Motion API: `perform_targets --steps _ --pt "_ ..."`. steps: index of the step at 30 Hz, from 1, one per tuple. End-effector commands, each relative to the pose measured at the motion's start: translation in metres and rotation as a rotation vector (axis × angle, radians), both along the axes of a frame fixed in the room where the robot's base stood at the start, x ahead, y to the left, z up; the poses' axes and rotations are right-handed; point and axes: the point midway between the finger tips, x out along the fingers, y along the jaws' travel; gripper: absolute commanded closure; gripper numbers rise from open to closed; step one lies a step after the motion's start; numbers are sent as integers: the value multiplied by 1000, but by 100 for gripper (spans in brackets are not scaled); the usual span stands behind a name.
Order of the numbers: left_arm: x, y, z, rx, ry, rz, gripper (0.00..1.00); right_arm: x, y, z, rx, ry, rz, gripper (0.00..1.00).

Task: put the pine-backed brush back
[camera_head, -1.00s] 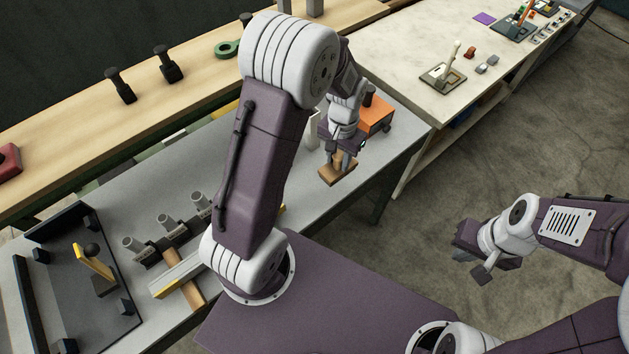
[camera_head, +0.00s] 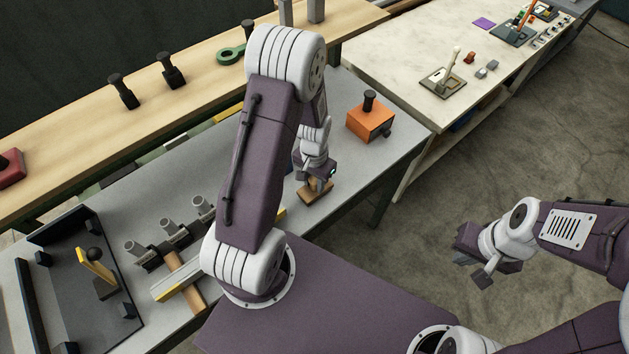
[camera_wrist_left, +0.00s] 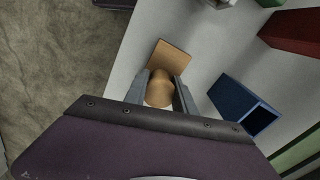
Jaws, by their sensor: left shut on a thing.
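The pine-backed brush (camera_head: 312,192) has a flat pale wooden back. In the left wrist view, its rounded tan grip (camera_wrist_left: 159,90) sits between the two fingers and its square wooden back (camera_wrist_left: 172,58) shows beyond them. My left gripper (camera_head: 314,178) is shut on the brush over the grey table, near its front edge. I cannot tell whether the brush touches the table. Its underside is hidden. My right gripper (camera_head: 474,262) hangs over the floor at the right, away from the brush; its fingers are too unclear to judge.
A blue open box (camera_wrist_left: 243,105) and a red block (camera_wrist_left: 292,32) lie near the brush in the wrist view. An orange box with a black knob (camera_head: 370,121) stands on the grey table (camera_head: 349,160). A dark tray (camera_head: 75,300) is at the left.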

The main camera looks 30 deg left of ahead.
Motion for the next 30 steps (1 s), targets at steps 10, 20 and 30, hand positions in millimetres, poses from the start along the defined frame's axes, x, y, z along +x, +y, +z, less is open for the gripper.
perform_targets --steps 10,20,30 --pt "0 0 -3 0 0 0 47 0 0 -2 0 0 0 100" --pt "2 0 20 0 -5 0 47 0 0 0 0 0 0 100" --pt "1 0 99 1 -5 0 47 0 0 -1 0 0 0 100"
